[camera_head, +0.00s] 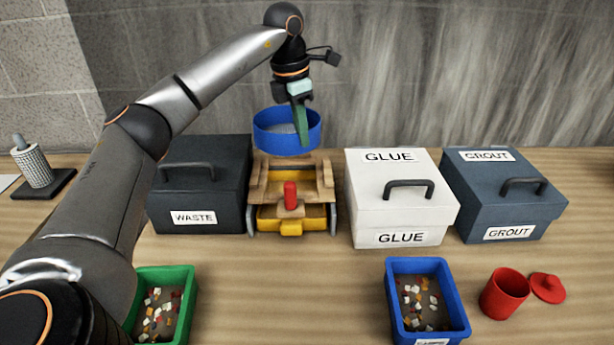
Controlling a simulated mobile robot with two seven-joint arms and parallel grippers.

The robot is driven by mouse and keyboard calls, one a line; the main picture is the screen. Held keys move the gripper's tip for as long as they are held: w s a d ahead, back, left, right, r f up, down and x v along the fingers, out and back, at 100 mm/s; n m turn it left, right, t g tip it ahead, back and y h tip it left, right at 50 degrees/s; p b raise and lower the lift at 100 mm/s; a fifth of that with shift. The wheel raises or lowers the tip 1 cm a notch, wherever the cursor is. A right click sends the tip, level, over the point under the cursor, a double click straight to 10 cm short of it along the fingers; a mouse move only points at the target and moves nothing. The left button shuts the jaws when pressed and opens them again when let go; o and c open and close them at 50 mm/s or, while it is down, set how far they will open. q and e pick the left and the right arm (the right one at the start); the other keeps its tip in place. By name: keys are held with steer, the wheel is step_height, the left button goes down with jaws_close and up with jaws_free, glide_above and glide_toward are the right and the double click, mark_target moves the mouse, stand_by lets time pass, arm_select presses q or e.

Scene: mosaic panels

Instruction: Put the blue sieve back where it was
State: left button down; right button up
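The blue sieve (268,143) is a round blue ring with a grey mesh bottom. It is in the upper middle of the head view, about level, and appears to be held above and behind the wooden stand (326,178). My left gripper (302,135) reaches down over the sieve's near right rim, with a green finger in front of the blue wall. It appears shut on that rim; the other finger is hidden. The stand has a yellow drawer (268,222) and a red handle (291,196). My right gripper is not in view.
A dark WASTE box (225,160) stands left of the stand. A white GLUE box (365,185) and a blue-grey GROUT box (480,185) stand right. In front are a green bin (188,290), a blue bin (393,300), a red cup (503,297) and its lid (547,288).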

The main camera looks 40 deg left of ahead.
mark_target(301, 152)
arm_select(q)
steer(key=shift+w+f, duration=0.15)
steer(key=shift+f, duration=0.45)
steer(key=shift+s+r, duration=0.2)
step_height(301, 152, down, 5)
steer(key=shift+r, duration=0.15)
step_height(301, 152, down, 5)
steer(key=shift+s+p, duration=0.1)
steer(key=shift+p, duration=0.35)
steer(key=c, duration=1.3)
jaws_free()
steer(key=shift+o, duration=1.2)
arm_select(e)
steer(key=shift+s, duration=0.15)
